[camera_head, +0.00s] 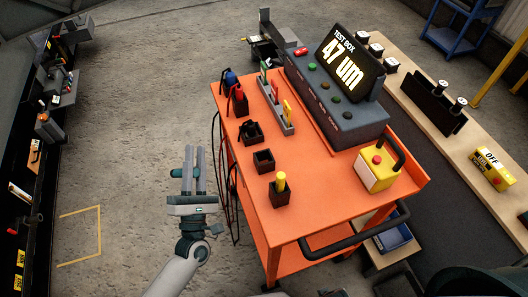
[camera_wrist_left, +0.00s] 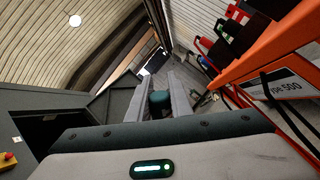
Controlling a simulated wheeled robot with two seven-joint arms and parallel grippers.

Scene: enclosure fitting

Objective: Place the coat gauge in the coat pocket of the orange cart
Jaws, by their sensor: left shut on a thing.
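The orange cart (camera_head: 328,211) stands right of centre in the head view. A row of small black pockets runs along its left side. One pocket (camera_head: 264,167) looks empty; which one is the coat pocket is not readable. My left gripper (camera_head: 195,152) is left of the cart, apart from it, with its fingers pointing to the top of the picture. In the left wrist view the gripper (camera_wrist_left: 158,82) is shut on a small dark teal thing (camera_wrist_left: 160,103), which appears to be the coat gauge; it is mostly hidden. My right gripper is not in view.
A test box (camera_head: 338,120) reading "47 um" stands on the cart. The pocket nearest the front holds a yellow-topped tool (camera_head: 281,182). A yellow box with a red button (camera_head: 377,168) sits front right. Cables hang off the cart's left edge. The floor (camera_head: 125,140) left is open.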

